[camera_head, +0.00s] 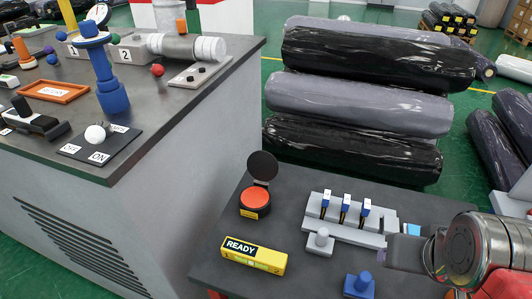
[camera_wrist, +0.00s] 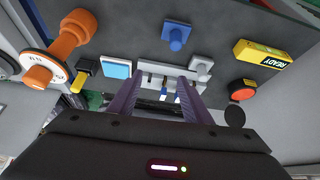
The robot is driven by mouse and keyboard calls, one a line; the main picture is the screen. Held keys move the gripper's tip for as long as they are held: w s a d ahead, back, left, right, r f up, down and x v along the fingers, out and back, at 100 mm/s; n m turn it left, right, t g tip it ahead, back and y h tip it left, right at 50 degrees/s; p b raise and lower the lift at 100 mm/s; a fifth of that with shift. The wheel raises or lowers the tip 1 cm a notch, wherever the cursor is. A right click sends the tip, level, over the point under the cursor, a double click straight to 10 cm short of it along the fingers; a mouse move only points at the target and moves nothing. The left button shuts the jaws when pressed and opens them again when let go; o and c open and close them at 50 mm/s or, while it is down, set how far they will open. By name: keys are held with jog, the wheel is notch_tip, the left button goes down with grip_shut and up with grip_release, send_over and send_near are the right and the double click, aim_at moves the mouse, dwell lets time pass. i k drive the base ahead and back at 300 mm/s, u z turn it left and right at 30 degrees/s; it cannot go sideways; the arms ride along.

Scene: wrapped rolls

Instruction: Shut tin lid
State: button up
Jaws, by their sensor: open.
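A low round red-orange thing (camera_head: 255,200) with a yellow label sits on the dark table, left of the switch block. A black round lid (camera_head: 263,166) stands raised at its back edge; I take this to be the tin and its open lid. In the wrist view the red round top (camera_wrist: 243,89) is at the right, with the black lid (camera_wrist: 235,117) below it. My gripper (camera_head: 388,250) is at the table's right side, well apart from the lid. In the wrist view my gripper (camera_wrist: 158,82) has its two fingers apart, with nothing held between them.
A grey block (camera_head: 375,237) with several blue-topped switches stands between gripper and tin. A yellow READY box (camera_head: 254,256), grey knob (camera_head: 320,240) and blue knob (camera_head: 358,286) are nearer. An orange handwheel (camera_wrist: 65,40) shows in the wrist view. Wrapped rolls (camera_head: 360,95) lie behind.

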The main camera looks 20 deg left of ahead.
aim_at(262, 165)
jog(key=u, duration=1.1)
jog(key=k, duration=0.7)
jog(key=u, duration=0.45)
jog(key=i, duration=1)
jog(key=z, duration=0.05)
